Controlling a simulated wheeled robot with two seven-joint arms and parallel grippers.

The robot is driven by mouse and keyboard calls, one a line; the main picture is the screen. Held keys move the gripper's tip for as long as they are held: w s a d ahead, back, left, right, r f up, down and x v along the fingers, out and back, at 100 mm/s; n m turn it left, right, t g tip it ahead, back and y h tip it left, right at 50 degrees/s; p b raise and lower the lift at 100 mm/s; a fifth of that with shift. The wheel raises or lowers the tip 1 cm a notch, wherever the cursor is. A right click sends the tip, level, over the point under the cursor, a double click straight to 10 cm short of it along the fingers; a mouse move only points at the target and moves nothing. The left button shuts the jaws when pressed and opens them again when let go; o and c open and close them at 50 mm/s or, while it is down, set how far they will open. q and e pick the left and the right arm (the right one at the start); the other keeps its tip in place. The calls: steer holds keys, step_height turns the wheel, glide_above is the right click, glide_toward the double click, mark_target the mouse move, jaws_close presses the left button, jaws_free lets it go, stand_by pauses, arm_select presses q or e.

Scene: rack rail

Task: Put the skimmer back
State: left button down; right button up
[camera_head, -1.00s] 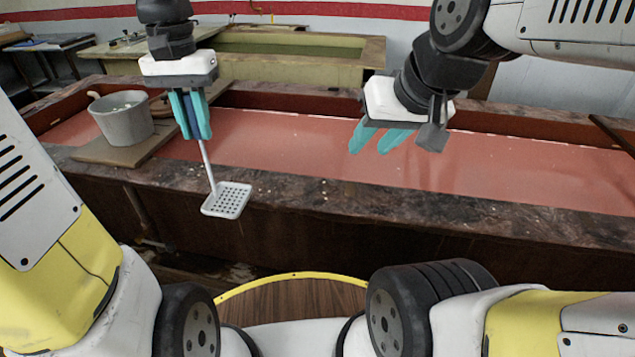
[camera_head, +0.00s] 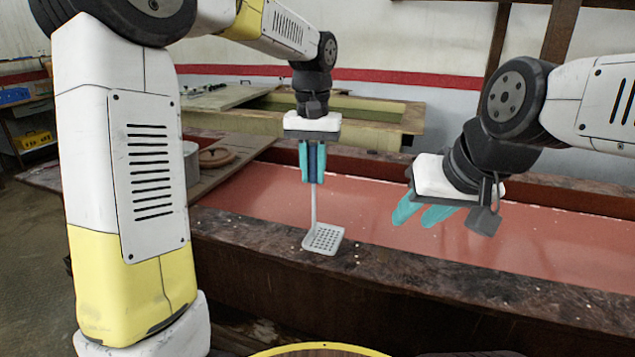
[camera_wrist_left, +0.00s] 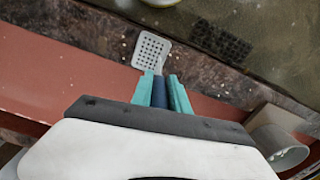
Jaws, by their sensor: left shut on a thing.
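The skimmer has a pale, flat, perforated head (camera_head: 323,239), a thin light stem and a dark blue grip. My left gripper (camera_head: 312,181) is shut on the blue grip, and the skimmer hangs upright with its head lowest. The head appears above the trough's dark front rim. In the left wrist view, the skimmer head (camera_wrist_left: 151,49) shows beyond the teal fingers (camera_wrist_left: 160,88), with a dark grid-like shadow to its right. My right gripper (camera_head: 422,213) is empty over the trough, its teal fingers apart.
The trough (camera_head: 385,212) holds reddish liquid behind a broad dark front rim (camera_head: 440,270). Brown posts (camera_head: 497,45) and a beam rise at the back. A grey bucket (camera_wrist_left: 280,148) stands on a board, mostly hidden by my left arm in the head view. A greenish trough (camera_head: 350,108) lies behind.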

arm_select(q)
steer(key=shift+w+d+f, duration=0.1)
steer(key=shift+d+f, duration=0.05)
steer(key=shift+f, duration=0.75)
steer(key=shift+w+d+f, duration=0.1)
steer(key=shift+d+f, duration=0.05)
steer(key=shift+f, duration=0.8)
steer(key=c, duration=1.3)
jaws_free()
